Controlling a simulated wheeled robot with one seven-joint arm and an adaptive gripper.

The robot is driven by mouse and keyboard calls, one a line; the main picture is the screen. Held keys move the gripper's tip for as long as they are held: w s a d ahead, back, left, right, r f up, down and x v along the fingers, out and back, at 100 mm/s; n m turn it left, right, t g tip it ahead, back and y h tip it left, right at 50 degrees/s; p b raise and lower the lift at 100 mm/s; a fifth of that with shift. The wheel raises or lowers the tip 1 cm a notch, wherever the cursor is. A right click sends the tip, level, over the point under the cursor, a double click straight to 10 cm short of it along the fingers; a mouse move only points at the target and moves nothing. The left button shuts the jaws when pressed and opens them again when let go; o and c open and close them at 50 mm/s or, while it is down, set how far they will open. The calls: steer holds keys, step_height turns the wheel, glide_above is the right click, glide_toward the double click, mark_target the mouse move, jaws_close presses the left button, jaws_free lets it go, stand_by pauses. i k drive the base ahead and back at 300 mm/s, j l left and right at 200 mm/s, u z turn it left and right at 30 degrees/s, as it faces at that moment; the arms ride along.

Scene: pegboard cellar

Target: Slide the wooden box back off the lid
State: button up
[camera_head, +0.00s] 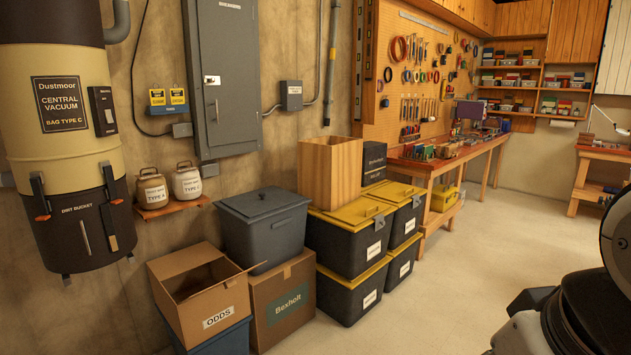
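The wooden box (328,172) is a tall, light-brown box with an open top. It stands upright on the yellow lid (352,227) of a black tote, toward the lid's back, leaving a strip of the lid bare in front. The box hides the back part of this lid, and its inside bottom cannot be seen. Dark and grey rounded parts of my arm (580,312) show at the lower right, far from the box. My gripper itself does not show.
A grey lidded tote (266,232) stands left of the wooden box. More black totes with yellow lids (400,192) stand to the right. A workbench (432,166) runs behind them. The floor (475,265) at centre right is clear.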

mark_target(330, 167)
steer(key=i+l+u, duration=0.2)
steer(key=i+l, duration=0.15)
steer(key=i, duration=0.65)
steer(key=i+l+u, duration=0.2)
steer(key=i+l, duration=0.3)
steer(key=i, duration=0.45)
steer(key=i+l+u, duration=0.15)
steer(key=i+l, duration=0.5)
steer(key=i, duration=0.3)
steer(key=i+l+u, duration=0.2)
steer(key=i+l, duration=0.6)
steer(key=i+j, duration=0.05)
steer(key=i, duration=0.05)
